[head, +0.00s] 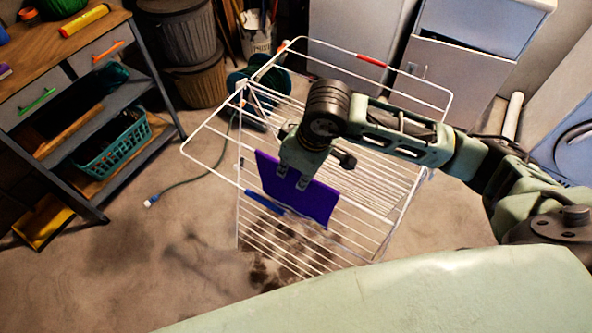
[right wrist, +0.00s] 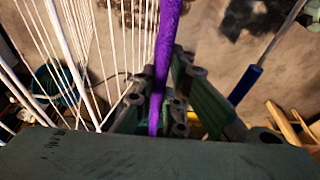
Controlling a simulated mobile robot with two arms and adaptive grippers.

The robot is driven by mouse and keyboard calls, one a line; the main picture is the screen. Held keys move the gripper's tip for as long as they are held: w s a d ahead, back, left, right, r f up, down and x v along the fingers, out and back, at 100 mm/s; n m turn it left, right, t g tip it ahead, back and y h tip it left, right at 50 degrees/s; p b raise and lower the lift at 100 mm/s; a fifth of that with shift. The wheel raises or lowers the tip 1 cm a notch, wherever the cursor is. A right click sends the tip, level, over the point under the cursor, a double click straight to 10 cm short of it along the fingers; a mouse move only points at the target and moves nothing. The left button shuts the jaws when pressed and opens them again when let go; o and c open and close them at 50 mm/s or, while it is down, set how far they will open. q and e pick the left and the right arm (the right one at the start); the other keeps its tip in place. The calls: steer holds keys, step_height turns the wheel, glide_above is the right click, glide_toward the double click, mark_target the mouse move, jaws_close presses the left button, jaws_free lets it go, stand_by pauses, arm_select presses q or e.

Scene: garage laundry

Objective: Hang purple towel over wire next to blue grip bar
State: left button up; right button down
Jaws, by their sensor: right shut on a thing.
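The purple towel (head: 297,190) hangs flat from my right gripper (head: 293,178) in the head view, in front of the white wire drying rack (head: 345,170). The gripper is shut on the towel's upper edge. In the right wrist view the purple towel (right wrist: 164,60) shows edge-on between the fingers (right wrist: 168,105), with rack wires to its left. The blue grip bar (head: 265,203) is on the rack's near side, just below the towel and partly covered by it; it also shows in the right wrist view (right wrist: 245,85). Whether the towel touches a wire I cannot tell. My left gripper is out of view.
A red grip (head: 371,60) is on the rack's far bar. A wooden workbench (head: 60,55) with a teal basket (head: 112,145) stands at left. A cable (head: 195,180) lies on the floor between bench and rack. White appliances stand behind.

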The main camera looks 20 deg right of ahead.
steer(key=c, duration=1.7)
jaws_free()
steer(key=v, duration=1.2)
